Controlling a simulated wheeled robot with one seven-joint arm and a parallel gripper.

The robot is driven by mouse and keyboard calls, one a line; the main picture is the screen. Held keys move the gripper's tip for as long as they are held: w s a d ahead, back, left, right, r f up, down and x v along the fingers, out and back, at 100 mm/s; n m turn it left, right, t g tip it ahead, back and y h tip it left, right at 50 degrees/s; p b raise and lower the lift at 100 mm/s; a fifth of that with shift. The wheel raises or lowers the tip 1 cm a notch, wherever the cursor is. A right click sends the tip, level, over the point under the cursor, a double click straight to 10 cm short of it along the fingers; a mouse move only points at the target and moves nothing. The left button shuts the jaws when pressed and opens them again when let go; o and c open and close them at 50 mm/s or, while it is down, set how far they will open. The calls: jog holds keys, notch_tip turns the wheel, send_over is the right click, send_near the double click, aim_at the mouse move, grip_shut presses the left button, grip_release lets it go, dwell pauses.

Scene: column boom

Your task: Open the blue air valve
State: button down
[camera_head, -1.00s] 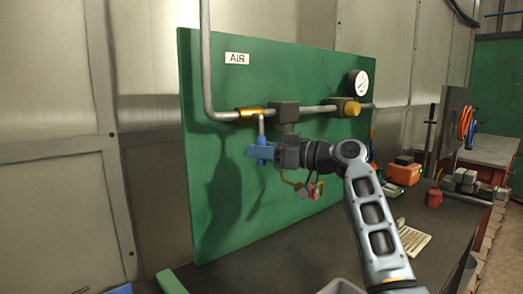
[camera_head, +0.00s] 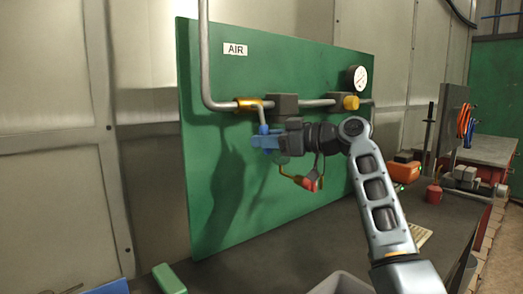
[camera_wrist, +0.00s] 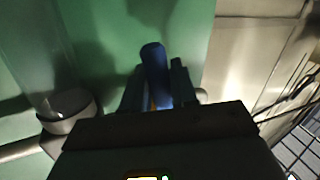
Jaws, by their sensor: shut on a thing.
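The blue valve handle (camera_head: 264,130) sits below the brass fitting (camera_head: 249,104) on the grey pipe, in front of the green panel. My gripper (camera_head: 266,142) comes from the right and is shut on this handle. In the wrist view the blue handle (camera_wrist: 155,72) stands between the two dark fingers of my gripper (camera_wrist: 155,90), its end sticking out past them. The fingers and gripper body hide part of the handle and the valve body. The AIR label (camera_head: 235,49) is on the panel above.
A red-ended part (camera_head: 310,182) hangs just below my gripper. The dark bench (camera_head: 300,240) carries an orange box (camera_head: 405,171) and a red can (camera_head: 433,193) at right.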

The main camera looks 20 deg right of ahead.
jog(key=shift+w+d+r+n+g+h+b, duration=0.15)
jog(key=shift+w+d+r+n+h+b, duration=0.1)
jog(key=shift+d+r+n+h+b, duration=0.6)
jog(key=shift+w+d+r+n+g+h+b, duration=0.25)
jog(key=shift+d+n+h, duration=0.4)
jog(key=shift+n, duration=0.55)
jog(key=shift+w+d+r+n+g+h+b, duration=0.1)
jog(key=shift+w+d+r+n+h+b, duration=0.15)
jog(key=shift+d+r+n+h+b, duration=0.5)
jog(key=shift+f+n, duration=0.25)
jog(key=shift+n, duration=0.15)
jog(key=c, duration=1)
grip_release()
